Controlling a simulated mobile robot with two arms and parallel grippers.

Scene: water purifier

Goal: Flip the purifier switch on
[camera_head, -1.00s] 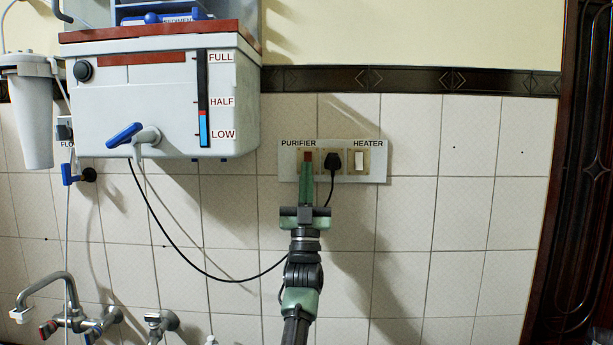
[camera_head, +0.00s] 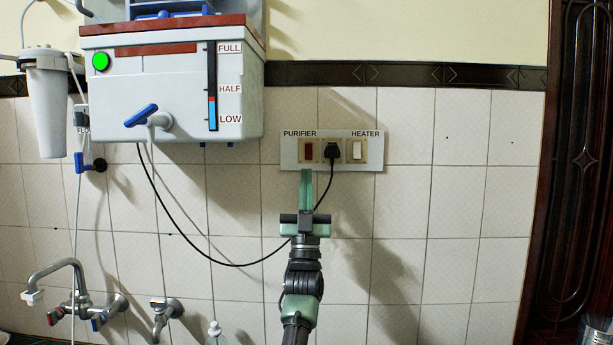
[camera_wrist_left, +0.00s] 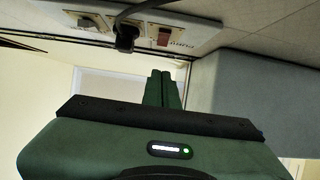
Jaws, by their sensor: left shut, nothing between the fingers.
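The purifier switch (camera_head: 309,151) is a dark red rocker on the white wall panel (camera_head: 290,160), under the PURIFIER label. It also shows in the left wrist view (camera_wrist_left: 164,36). The purifier (camera_head: 180,100) is a white box on the wall to the left, with a round indicator (camera_head: 101,62) lit green. My left gripper (camera_head: 306,174) is shut and empty. Its fingertips are just below the switch in the head view, apart from it. In the left wrist view its green fingers (camera_wrist_left: 163,76) point up toward the panel. My right gripper is in no view.
A black plug (camera_head: 331,152) with a hanging cord sits beside the switch. The white heater switch (camera_head: 357,151) is right of it. Taps (camera_head: 75,290) stick out at the lower left. A dark carved door (camera_head: 575,170) stands at the right. Tiled wall between is bare.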

